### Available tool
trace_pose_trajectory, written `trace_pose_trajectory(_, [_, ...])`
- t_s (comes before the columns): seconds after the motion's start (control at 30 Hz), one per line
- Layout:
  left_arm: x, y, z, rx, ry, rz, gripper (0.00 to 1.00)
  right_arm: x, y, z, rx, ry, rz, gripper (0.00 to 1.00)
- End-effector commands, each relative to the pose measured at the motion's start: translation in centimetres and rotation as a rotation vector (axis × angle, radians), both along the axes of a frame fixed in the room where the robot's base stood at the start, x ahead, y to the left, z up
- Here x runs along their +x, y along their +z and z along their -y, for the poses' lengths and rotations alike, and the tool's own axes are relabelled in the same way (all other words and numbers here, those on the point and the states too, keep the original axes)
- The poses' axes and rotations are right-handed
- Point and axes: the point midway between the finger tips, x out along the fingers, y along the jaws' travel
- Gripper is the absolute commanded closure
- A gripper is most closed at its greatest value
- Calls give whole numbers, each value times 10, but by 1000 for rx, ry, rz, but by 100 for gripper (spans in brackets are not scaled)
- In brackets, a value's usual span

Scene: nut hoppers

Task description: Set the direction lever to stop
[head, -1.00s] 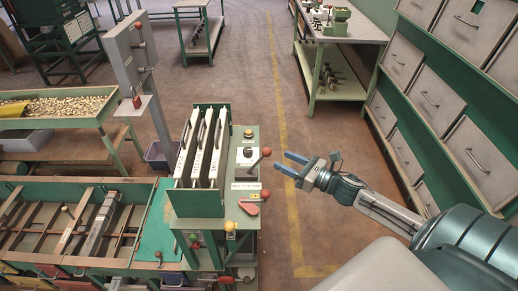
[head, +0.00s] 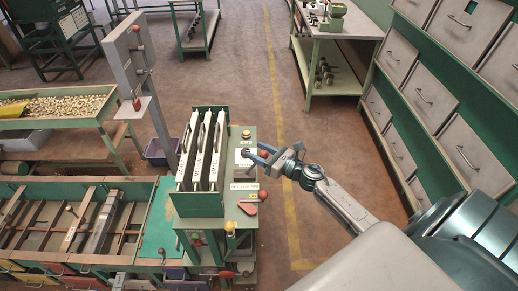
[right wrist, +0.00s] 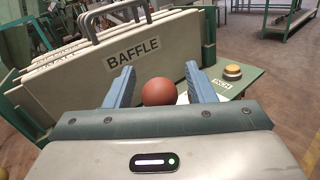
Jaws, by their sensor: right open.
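A lever with a red ball knob (head: 264,155) stands on the right part of the green machine top (head: 241,223). I take it to be the direction lever; its position marks cannot be read. My right gripper (head: 255,154) is open at the knob, with its blue fingers reaching left over the panel. In the right wrist view the red ball (right wrist: 158,92) shows between the two open fingers (right wrist: 158,85), with visible space on both sides and no grip on it. The lever's shaft is hidden there. My left gripper is not in view.
Upright baffle plates (head: 201,151) stand left of the lever; one reads BAFFLE (right wrist: 125,60). A yellow button (head: 247,134) labelled INCH sits behind the lever.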

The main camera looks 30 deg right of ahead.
Motion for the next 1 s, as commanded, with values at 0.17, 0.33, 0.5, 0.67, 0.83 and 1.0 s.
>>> trace_pose_trajectory(0.17, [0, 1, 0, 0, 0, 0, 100, 1, -1, -1, 0, 0, -1, 50])
trace_pose_trajectory(0.33, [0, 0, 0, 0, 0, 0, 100, 1, -1, -1, 0, 0, -1, 60])
trace_pose_trajectory(0.5, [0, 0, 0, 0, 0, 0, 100, 1, -1, -1, 0, 0, 0, 93])
trace_pose_trajectory(0.67, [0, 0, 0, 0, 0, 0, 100, 1, 0, -1, 0, 0, 0, 100])
trace_pose_trajectory(0.83, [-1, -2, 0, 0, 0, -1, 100, 1, 0, 0, -1, 0, 0, 100])
trace_pose_trajectory(1.0, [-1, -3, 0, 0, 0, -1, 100, 0, 2, 1, 1, 0, 2, 100])
